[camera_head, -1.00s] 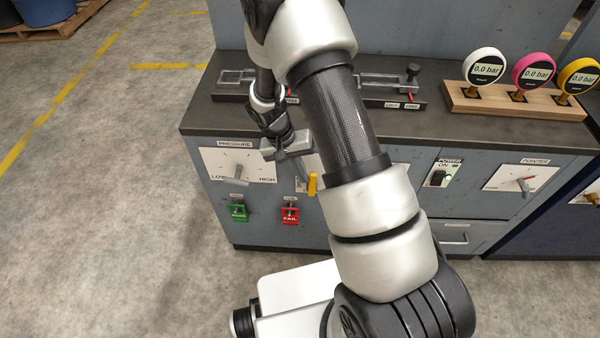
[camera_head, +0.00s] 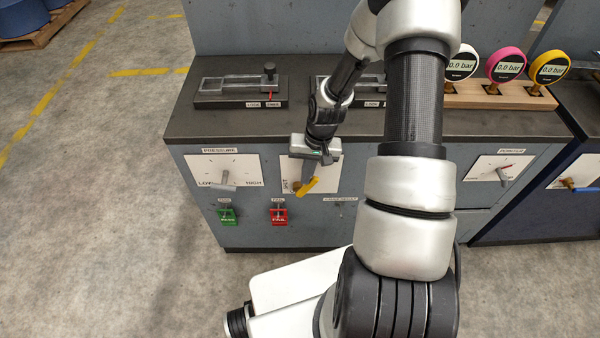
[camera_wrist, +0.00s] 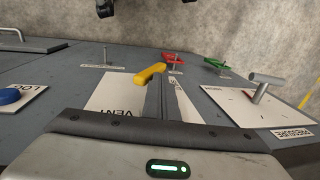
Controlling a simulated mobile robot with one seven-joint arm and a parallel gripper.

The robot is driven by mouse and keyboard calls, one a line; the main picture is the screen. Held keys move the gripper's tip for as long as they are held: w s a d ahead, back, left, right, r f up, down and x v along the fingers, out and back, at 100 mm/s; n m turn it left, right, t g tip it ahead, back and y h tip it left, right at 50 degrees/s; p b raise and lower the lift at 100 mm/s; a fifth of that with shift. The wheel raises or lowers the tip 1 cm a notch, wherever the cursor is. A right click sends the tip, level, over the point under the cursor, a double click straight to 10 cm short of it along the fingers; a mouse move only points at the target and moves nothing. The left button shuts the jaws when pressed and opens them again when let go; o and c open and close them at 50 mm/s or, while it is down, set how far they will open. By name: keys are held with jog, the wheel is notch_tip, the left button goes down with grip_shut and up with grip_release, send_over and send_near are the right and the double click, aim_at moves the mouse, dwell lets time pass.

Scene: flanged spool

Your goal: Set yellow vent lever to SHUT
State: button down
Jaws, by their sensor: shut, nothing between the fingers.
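The yellow vent lever (camera_head: 308,186) sticks out from a white plate (camera_head: 330,172) on the front of the grey cabinet. In the head view its free end points up and to the right. My gripper (camera_head: 299,184) is shut and empty, with its fingers just above and left of the lever. In the wrist view the lever (camera_wrist: 150,74) lies at the tips of my shut fingers (camera_wrist: 154,88). They look very close; I cannot tell whether they touch. The word VENT shows on the plate, but my gripper hides part of it and the position labels are not readable.
The pressure lever (camera_head: 224,182) is on a plate to the left. Slide latches (camera_head: 240,87) and gauges (camera_head: 505,66) are on the cabinet top. My arm covers the panel's middle right.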

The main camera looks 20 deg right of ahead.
aim_at(319, 178)
jog(key=shift+s+d+f+b, duration=0.1)
jog(key=shift+s+d+f, duration=0.15)
jog(key=shift+d, duration=0.35)
jog(key=shift+s+d+f+b, duration=0.15)
jog(key=shift+d+f, duration=0.2)
jog(key=shift+d, duration=0.25)
jog(key=shift+s+d+f+b, duration=0.1)
jog(key=shift+s+d+f, duration=0.15)
jog(key=shift+d, duration=0.35)
jog(key=shift+s+d+f+b, duration=0.2)
jog(key=shift+d+f+b, duration=0.15)
jog(key=shift+d+f, duration=0.25)
jog(key=shift+s+d+f+b, duration=0.15)
jog(key=shift+d+f+b, duration=0.15)
jog(key=shift+d+f, duration=0.25)
jog(key=d+r+p, duration=0.1)
jog(key=d+r, duration=0.1)
jog(key=r, duration=0.1)
jog(key=s+d+r+p, duration=0.1)
jog(key=d+r, duration=0.1)
jog(key=r, duration=0.1)
jog(key=s+d+r+p, duration=0.1)
jog(key=d+r, duration=0.1)
jog(key=r, duration=0.2)
jog(key=shift+s+d, duration=0.1)
jog(key=shift+d, duration=0.3)
